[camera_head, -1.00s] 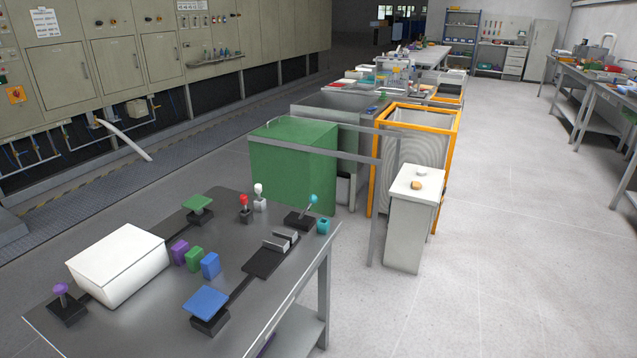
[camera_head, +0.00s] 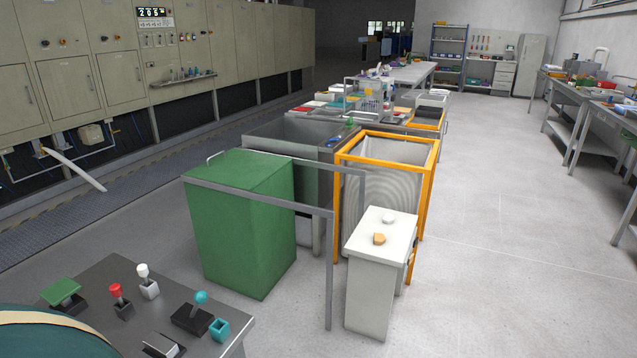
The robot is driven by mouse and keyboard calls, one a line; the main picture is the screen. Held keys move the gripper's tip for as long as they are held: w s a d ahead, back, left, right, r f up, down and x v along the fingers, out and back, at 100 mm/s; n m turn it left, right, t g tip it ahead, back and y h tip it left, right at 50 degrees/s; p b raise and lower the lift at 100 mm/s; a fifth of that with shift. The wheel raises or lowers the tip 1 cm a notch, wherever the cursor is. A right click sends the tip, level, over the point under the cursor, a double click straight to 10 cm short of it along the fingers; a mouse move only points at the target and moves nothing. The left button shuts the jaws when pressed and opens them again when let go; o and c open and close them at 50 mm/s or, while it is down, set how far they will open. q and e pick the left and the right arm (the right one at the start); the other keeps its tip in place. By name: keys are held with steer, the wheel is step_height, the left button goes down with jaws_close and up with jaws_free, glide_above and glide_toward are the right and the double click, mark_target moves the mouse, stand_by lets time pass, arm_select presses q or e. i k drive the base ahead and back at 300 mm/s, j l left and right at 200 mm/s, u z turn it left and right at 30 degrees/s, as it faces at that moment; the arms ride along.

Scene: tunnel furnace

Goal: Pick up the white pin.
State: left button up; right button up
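A pin with a round white head (camera_head: 143,271) stands upright in a small grey block (camera_head: 149,290) on the dark table (camera_head: 92,272). A red-headed pin (camera_head: 116,292) stands in a dark block in front of it and to the left. A teal-headed pin (camera_head: 201,297) stands tilted in a dark base to the right. Neither of my grippers shows in the head view. A dark rounded shape with a tan band covers the lower left corner and hides part of the table.
A green pad (camera_head: 61,291) and a teal cup (camera_head: 219,329) are also on the table. A green box (camera_head: 240,225) and a grey rail (camera_head: 262,197) stand behind it. A white cabinet (camera_head: 371,290) stands to the right. The floor at right is clear.

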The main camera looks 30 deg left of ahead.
mark_target(142, 271)
steer(key=i+u, duration=0.35)
steer(key=i+l+u, duration=0.5)
steer(key=i+u, duration=0.2)
steer(key=i+l+u, duration=0.2)
steer(key=u, duration=0.15)
steer(key=i+l+u, duration=0.2)
steer(key=u, duration=0.15)
steer(key=i+l+u, duration=0.1)
steer(key=l+u, duration=0.3)
